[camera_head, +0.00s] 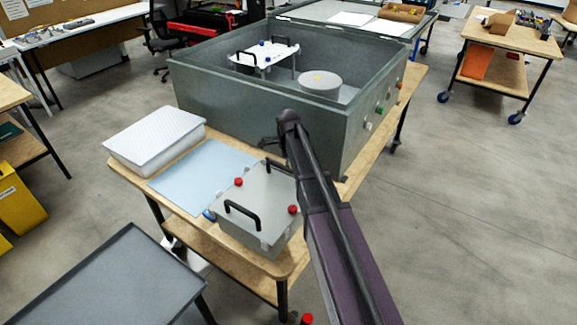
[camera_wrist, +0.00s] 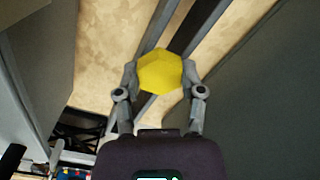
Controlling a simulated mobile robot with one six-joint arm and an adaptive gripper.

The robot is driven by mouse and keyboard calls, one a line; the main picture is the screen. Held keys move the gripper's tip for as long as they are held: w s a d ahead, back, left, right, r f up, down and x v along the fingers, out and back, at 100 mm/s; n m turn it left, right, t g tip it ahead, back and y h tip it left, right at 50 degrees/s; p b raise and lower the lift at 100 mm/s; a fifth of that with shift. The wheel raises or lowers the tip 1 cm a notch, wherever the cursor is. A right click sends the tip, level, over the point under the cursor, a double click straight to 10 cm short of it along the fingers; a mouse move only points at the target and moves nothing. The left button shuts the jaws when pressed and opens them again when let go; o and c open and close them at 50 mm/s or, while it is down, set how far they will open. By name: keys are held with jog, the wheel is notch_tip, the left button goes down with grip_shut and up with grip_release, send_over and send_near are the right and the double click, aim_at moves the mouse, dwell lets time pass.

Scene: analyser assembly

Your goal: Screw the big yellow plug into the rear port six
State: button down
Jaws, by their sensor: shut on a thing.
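The big yellow plug (camera_wrist: 160,72) is six-sided and sits between the two fingertips of my gripper (camera_wrist: 160,76) in the wrist view. The fingers touch it from both sides. In the head view my gripper (camera_head: 270,143) is in front of the near wall of the large grey analyser box (camera_head: 240,118), and the plug cannot be made out there. The box's right outer wall carries a white fitting (camera_head: 368,126), a green fitting (camera_head: 379,110) and an orange one (camera_head: 400,86). I cannot tell which port is rear port six.
The wooden bench (camera_head: 125,174) also holds a white ribbed box (camera_head: 155,138), a pale blue sheet (camera_head: 203,176) and a grey lid-like box (camera_head: 262,205) with black handles and red knobs. A grey tray table (camera_head: 120,285) stands at front left. Floor to the right is open.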

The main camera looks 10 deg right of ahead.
jog(key=shift+r+p, duration=3.25)
jog(key=shift+r, duration=0.15)
jog(key=shift+f, duration=0.1)
